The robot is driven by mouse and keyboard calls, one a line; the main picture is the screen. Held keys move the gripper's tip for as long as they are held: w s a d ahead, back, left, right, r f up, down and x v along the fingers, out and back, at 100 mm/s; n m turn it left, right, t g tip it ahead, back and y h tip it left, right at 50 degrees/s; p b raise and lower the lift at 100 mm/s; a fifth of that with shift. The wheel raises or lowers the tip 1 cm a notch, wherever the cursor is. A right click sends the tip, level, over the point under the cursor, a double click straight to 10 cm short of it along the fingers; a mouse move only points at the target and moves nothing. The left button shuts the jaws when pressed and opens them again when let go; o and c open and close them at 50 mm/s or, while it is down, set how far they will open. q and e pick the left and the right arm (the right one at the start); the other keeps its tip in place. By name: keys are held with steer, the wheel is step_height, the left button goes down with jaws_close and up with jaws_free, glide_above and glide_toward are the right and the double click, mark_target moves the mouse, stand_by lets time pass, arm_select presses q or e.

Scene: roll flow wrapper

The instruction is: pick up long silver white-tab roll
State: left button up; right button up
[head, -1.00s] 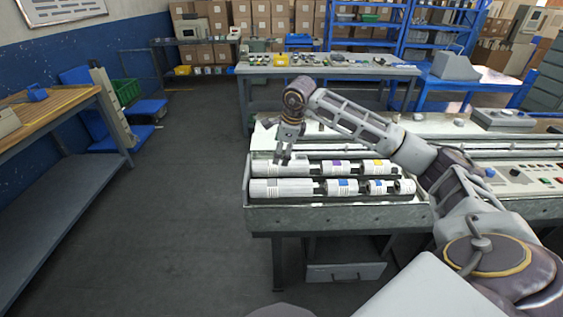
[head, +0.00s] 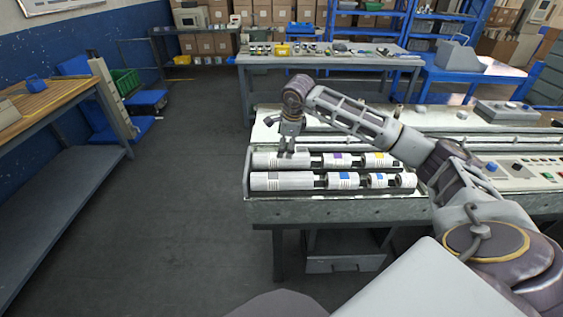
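A long, pale silver-white roll (head: 265,160) lies at the left end of the back row in the tray on the bench. No tab colour stands out on it; part is hidden by my gripper. My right gripper (head: 287,152) points down over this roll, its fingertips at or just above it. I cannot tell whether they touch it or how far apart they are. Another long roll (head: 280,181), with a greyish tab, lies at the left of the front row. My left gripper is not in view.
Shorter rolls lie to the right: purple-tab (head: 338,160) and yellow-tab (head: 377,160) behind, blue-tab (head: 345,180) ones in front. A control panel (head: 520,172) is on the bench's right. Wooden-top table (head: 45,100) stands left; the floor (head: 175,220) between is clear.

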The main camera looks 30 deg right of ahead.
mark_target(283, 160)
steer(key=shift+x, duration=2.75)
steer(key=shift+d+x, duration=0.15)
steer(key=shift+x, duration=1.15)
steer(key=shift+d+x, duration=0.1)
steer(key=shift+x, duration=1.15)
steer(key=shift+s, duration=0.1)
steer(key=shift+c, duration=0.4)
steer(key=c, duration=1.7)
